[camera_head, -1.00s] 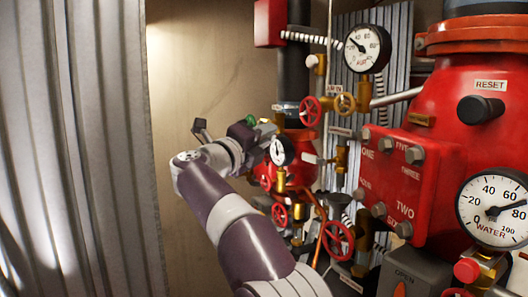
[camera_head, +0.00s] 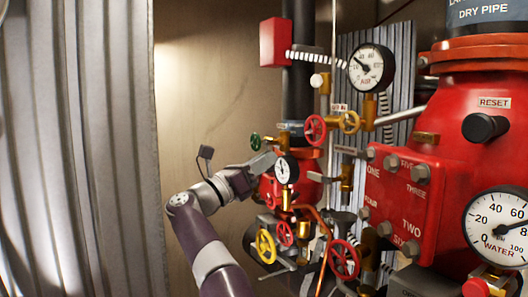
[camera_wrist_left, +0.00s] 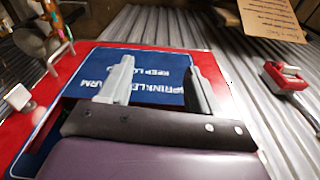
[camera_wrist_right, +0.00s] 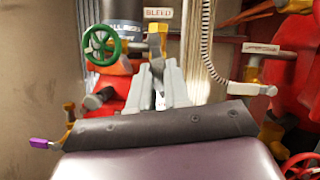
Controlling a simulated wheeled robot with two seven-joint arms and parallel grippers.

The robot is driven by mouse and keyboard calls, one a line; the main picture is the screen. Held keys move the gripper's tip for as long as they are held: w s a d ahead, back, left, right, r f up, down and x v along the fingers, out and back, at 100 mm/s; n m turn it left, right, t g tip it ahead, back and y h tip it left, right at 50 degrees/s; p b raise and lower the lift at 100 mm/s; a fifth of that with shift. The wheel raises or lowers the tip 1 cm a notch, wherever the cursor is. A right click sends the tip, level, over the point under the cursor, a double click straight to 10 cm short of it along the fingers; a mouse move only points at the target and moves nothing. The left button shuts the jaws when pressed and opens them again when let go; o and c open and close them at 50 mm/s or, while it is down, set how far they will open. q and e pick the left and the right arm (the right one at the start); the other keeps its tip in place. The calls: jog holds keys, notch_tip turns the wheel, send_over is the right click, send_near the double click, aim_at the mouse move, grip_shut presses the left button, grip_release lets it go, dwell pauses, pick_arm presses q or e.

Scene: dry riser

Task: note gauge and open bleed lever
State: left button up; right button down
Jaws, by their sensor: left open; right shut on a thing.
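The round white AIR gauge (camera_head: 371,68) is at the upper middle in the head view, its needle pointing up-left. The larger WATER gauge (camera_head: 498,228) is at the right edge. A small gauge (camera_head: 287,169) faces sideways near my right gripper (camera_head: 266,160). In the right wrist view, a BLEED label (camera_wrist_right: 158,14) hangs above a brass valve with a grey lever (camera_wrist_right: 157,45). My right gripper (camera_wrist_right: 161,88) is shut on the lever's lower part, largely hidden between the fingers. My left gripper (camera_wrist_left: 160,82) is open and empty, in front of a blue sprinkler-alarm sign (camera_wrist_left: 145,65).
A green handwheel (camera_wrist_right: 102,44) is close left of my right fingers. Red handwheels (camera_head: 315,130), a yellow handwheel (camera_head: 265,246) and copper pipes crowd the riser. A red valve body (camera_head: 455,150) fills the right. Bare wall (camera_head: 200,95) lies left of the riser.

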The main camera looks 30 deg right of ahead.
jog(key=m+g+p, duration=0.1)
jog(key=w+m+g+p, duration=0.1)
jog(key=m+p, duration=0.1)
jog(key=shift+w+f+m, duration=0.1)
jog(key=shift+f+m, duration=0.2)
jog(key=shift+f, duration=0.1)
jog(key=c, duration=1.1)
grip_release()
jog(key=shift+d+r, duration=0.1)
jog(key=shift+r, duration=0.1)
